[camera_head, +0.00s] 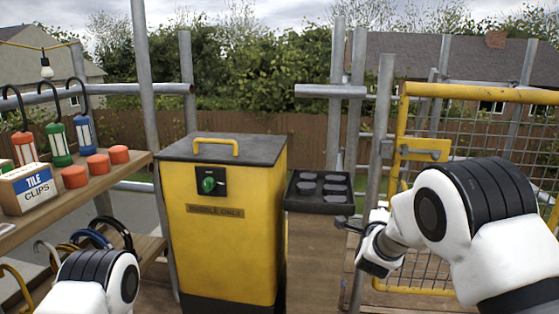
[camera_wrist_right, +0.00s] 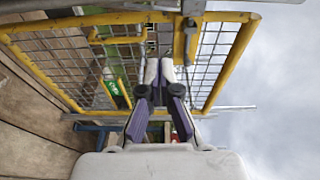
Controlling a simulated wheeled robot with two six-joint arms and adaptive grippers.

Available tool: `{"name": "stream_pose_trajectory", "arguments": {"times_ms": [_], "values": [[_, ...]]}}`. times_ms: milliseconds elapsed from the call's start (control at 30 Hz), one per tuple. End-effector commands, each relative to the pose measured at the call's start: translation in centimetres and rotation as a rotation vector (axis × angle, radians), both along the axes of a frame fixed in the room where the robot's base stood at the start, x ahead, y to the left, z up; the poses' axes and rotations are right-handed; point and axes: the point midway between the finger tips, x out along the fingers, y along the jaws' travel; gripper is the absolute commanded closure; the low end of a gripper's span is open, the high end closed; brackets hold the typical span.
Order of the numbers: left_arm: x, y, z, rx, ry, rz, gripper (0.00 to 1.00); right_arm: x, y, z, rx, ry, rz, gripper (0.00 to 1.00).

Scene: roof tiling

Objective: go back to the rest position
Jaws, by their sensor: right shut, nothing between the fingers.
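My right arm comes in from the right in the head view, and its gripper (camera_head: 347,224) points left in front of the brown post below the black tray. In the right wrist view the two fingers of the right gripper (camera_wrist_right: 159,80) lie close together, with nothing between them. My left arm shows only as a white and black joint at the lower left of the head view. Its gripper is out of the frame.
A yellow bin (camera_head: 230,235) with a dark lid stands in the middle. A black tray (camera_head: 319,208) with round recesses is right of it. A yellow mesh gate (camera_head: 480,95) is behind my right arm. Shelves at left hold a tile clips box (camera_head: 30,188) and orange caps (camera_head: 98,164).

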Motion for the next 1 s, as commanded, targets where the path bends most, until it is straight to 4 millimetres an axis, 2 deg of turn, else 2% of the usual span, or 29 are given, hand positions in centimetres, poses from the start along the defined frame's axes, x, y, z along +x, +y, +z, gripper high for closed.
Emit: {"name": "stream_pose_trajectory", "arguments": {"times_ms": [267, 467, 567, 667, 767, 800, 867, 900, 967, 1000], "values": [[0.2, 0.0, 0.0, 0.000, -0.004, -0.001, 0.60, -1.1, -1.4, -6.6, 0.011, 0.102, -0.020, 1.00], [0.1, 0.0, 0.0, 0.000, -0.004, -0.001, 0.60, -3.8, -2.5, -13.5, 0.005, 0.235, -0.022, 1.00], [0.1, 0.0, 0.0, 0.000, -0.004, -0.001, 0.60, -6.0, -3.0, -17.8, -0.006, 0.333, -0.012, 1.00], [0.1, 0.0, 0.0, 0.000, -0.004, -0.001, 0.60, -9.8, -3.5, -23.3, -0.045, 0.481, 0.018, 1.00], [0.1, 0.0, 0.0, 0.000, -0.004, -0.001, 0.60, -15.4, -3.7, -29.5, -0.119, 0.689, 0.086, 1.00], [0.1, 0.0, 0.0, 0.000, -0.003, -0.001, 0.60, -18.2, -3.7, -31.9, -0.157, 0.784, 0.128, 1.00], [0.1, 0.0, 0.0, 0.000, -0.003, -0.001, 0.60, -22.8, -3.5, -35.0, -0.221, 0.930, 0.208, 1.00], [0.1, 0.0, 0.0, 0.000, -0.004, -0.001, 0.60, -25.9, -3.3, -36.8, -0.266, 1.025, 0.272, 1.00], [0.1, 0.0, 0.0, 0.000, -0.004, -0.001, 0.60, -30.6, -2.9, -38.8, -0.334, 1.158, 0.381, 1.00], [0.1, 0.0, 0.0, 0.000, -0.004, -0.001, 0.60, -33.5, -2.5, -39.8, -0.377, 1.236, 0.460, 1.00]]}}
